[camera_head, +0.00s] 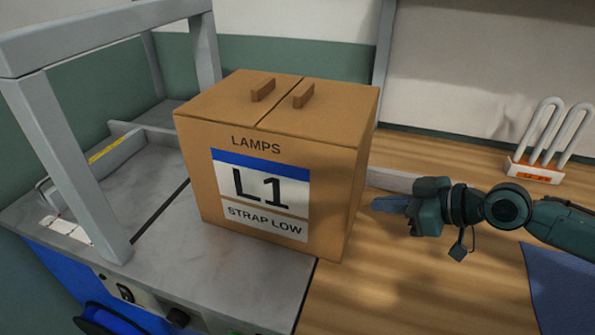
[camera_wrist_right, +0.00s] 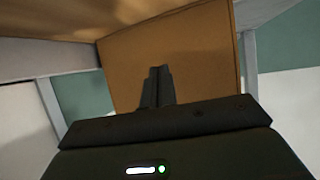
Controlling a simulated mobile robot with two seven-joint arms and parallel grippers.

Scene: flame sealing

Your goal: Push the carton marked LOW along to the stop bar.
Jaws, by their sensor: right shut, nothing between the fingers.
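The brown carton (camera_head: 195,170) is marked LAMPS, L1 and STRAP LOW. It stands upright, mostly on the grey machine top, with its right part at the seam with the wooden bench. A grey bar with a yellow strip (camera_head: 107,150), which looks like the stop bar, lies left of the carton with bare top between them. My right gripper (camera_head: 377,204) is shut and empty at the carton's right side. In the right wrist view the shut fingers (camera_wrist_right: 158,84) point at the carton's side (camera_wrist_right: 205,60); I cannot tell whether they touch. My left gripper is out of view.
A grey frame (camera_head: 62,155) arches over the machine top (camera_head: 228,268) on the left. A white rack with loops (camera_head: 533,172) stands at the back right. A blue mat (camera_head: 563,285) lies at the right. The wooden bench (camera_head: 420,290) is clear in front of my right arm.

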